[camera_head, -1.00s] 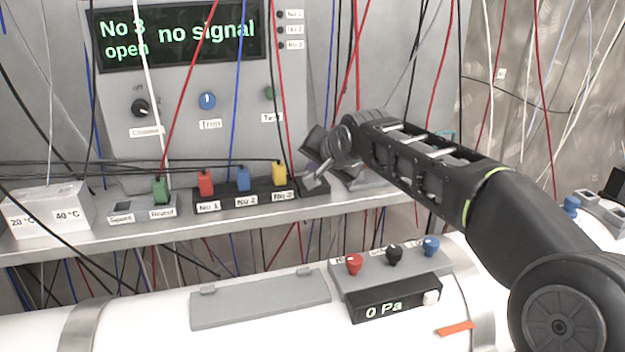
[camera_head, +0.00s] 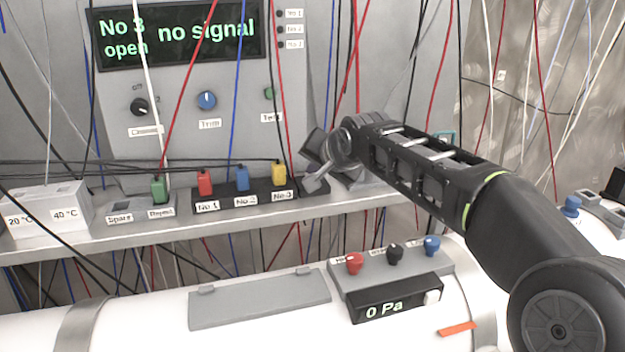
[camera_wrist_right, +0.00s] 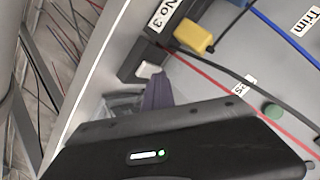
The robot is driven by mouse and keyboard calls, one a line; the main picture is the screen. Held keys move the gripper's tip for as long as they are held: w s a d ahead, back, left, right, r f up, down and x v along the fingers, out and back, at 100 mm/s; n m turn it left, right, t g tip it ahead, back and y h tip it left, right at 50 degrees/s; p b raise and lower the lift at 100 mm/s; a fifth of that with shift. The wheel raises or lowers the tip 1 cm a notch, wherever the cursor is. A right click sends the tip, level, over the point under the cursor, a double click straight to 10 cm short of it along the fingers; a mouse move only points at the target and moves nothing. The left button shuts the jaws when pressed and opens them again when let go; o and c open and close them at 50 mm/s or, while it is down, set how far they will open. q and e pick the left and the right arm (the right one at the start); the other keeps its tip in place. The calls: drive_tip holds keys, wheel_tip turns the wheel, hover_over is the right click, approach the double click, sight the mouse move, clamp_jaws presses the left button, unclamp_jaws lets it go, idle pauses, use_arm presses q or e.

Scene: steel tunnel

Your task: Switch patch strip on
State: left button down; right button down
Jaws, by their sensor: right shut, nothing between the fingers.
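The patch strip (camera_head: 240,197) is a black bar on the shelf, with red, blue and yellow plugs above labels No 1, No 2 and No 3. In the right wrist view its end (camera_wrist_right: 130,62) shows the yellow plug (camera_wrist_right: 193,37) and a small pale switch (camera_wrist_right: 148,70) beyond the No 3 label. My right gripper (camera_head: 314,182) is shut and empty at the strip's right end. In the right wrist view its fingers (camera_wrist_right: 157,90) are just below the switch; whether they touch it I cannot tell. My left gripper is out of view.
A panel display (camera_head: 180,35) reads "No 3 open" and "no signal". Thin cables hang in front of the panel and shelf. A grey box with green plug (camera_head: 159,190) stands left of the strip. A pressure box (camera_head: 395,298) reading 0 Pa sits on the white pipe below.

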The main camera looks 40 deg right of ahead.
drive_tip(key=shift+f, duration=0.7)
drive_tip(key=shift+a+r, duration=0.1)
drive_tip(key=shift+r, duration=0.5)
drive_tip(key=shift+s+a+r+p, duration=0.1)
drive_tip(key=shift+s+r+p, duration=0.1)
drive_tip(key=shift+r+p, duration=0.9)
drive_tip(key=shift+s+r+p, duration=0.15)
drive_tip(key=shift+r+p, duration=0.3)
drive_tip(key=shift+r, duration=1.15)
